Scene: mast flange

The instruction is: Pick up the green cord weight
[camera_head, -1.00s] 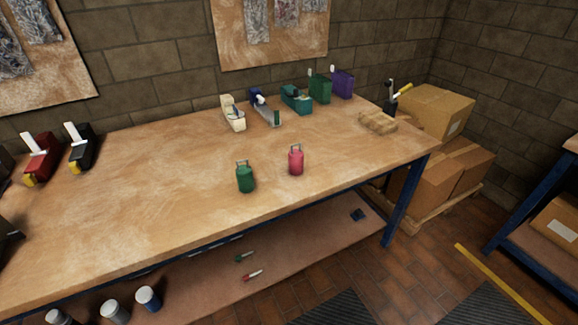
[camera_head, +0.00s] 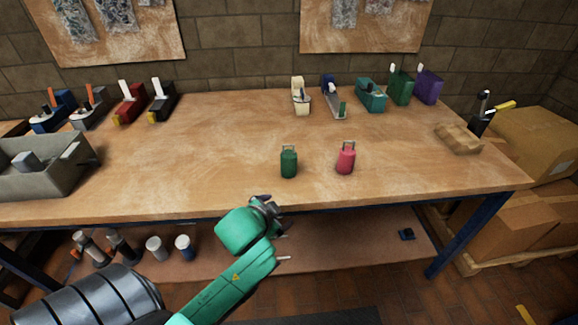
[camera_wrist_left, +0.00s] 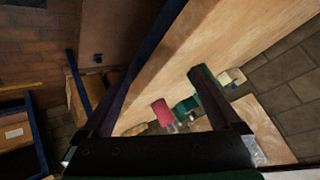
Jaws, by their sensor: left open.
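The green cord weight (camera_head: 289,162) is a small dark green canister with a loop handle, upright near the front edge of the workbench. The pink-red weight (camera_head: 346,158) stands to its right, apart from it. My left gripper (camera_head: 277,218) is at the front edge of the bench, nearer the camera than the green weight and slightly left, holding nothing. In the left wrist view its open fingers (camera_wrist_left: 135,65) frame the bench edge. The green weight (camera_wrist_left: 203,74) shows there partly hidden behind the right finger, and the pink weight (camera_wrist_left: 162,112) between the fingers. My right gripper is not in view.
The workbench (camera_head: 220,150) is clear around the two weights. Cream (camera_head: 300,100), teal (camera_head: 370,96), green and purple items line its back. A grey bin (camera_head: 45,165) is at left, a wooden block (camera_head: 458,138) at right. A lower shelf holds several cans.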

